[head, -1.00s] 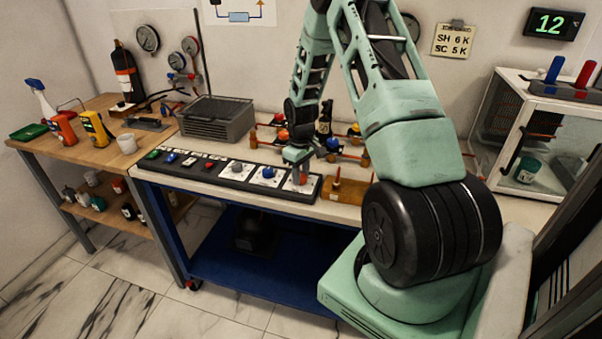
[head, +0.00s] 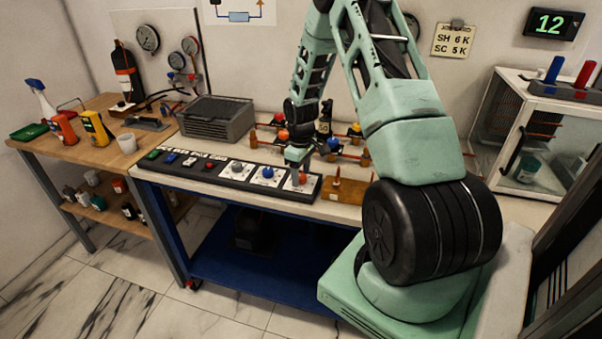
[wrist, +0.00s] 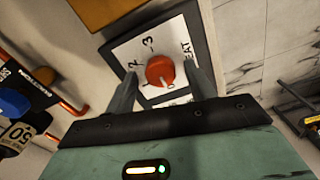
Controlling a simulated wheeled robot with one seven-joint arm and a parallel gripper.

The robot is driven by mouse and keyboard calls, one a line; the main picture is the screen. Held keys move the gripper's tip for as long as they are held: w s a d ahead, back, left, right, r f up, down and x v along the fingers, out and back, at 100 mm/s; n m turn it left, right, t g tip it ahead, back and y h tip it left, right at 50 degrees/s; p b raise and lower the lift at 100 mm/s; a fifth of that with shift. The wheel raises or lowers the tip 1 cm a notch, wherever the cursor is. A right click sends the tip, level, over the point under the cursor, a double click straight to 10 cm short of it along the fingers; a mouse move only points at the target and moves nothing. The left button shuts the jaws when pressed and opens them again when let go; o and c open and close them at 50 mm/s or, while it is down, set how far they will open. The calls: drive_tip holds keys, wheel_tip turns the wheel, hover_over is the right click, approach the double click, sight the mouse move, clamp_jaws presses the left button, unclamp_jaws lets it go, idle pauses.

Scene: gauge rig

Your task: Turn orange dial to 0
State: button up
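The orange dial (wrist: 159,71) sits on a white square plate (wrist: 128,49) with a dark frame, marked with handwritten numbers and the word HEAT. A small pale pointer mark shows at the dial's lower edge, but the number it points at is hard to read. My gripper (wrist: 160,76) is open, with one finger on each side of the dial and a visible gap to both. In the head view the dial (head: 301,179) is at the right end of the black control panel (head: 207,178), partly hidden by my gripper (head: 297,168).
A blue dial (head: 268,173) and a grey dial (head: 236,167) stand left on the same panel. A wooden block (head: 347,188) lies close on the right. Copper pipes with coloured valves (head: 333,144) run behind. A grey vented box (head: 217,121) stands at back left.

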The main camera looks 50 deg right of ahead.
sight(301, 175)
wheel_tip(301, 175, up, 17)
drive_tip(key=b, duration=0.2)
drive_tip(key=shift+r, duration=0.2)
idle(0.4)
idle(0.4)
drive_tip(key=s+a+r+n, duration=0.1)
drive_tip(key=s+a+n, duration=0.1)
drive_tip(key=a, duration=1.3)
drive_tip(key=s+a+r+n, duration=0.1)
drive_tip(key=a, duration=1.5)
drive_tip(key=s+a+n, duration=0.1)
drive_tip(key=s+a, duration=0.5)
drive_tip(key=s, duration=0.4)
drive_tip(key=s+a+n, duration=0.1)
drive_tip(key=s+a, duration=0.6)
drive_tip(key=s, duration=0.3)
drive_tip(key=shift+a+f+n+y, duration=0.3)
drive_tip(key=shift+f, duration=0.1)
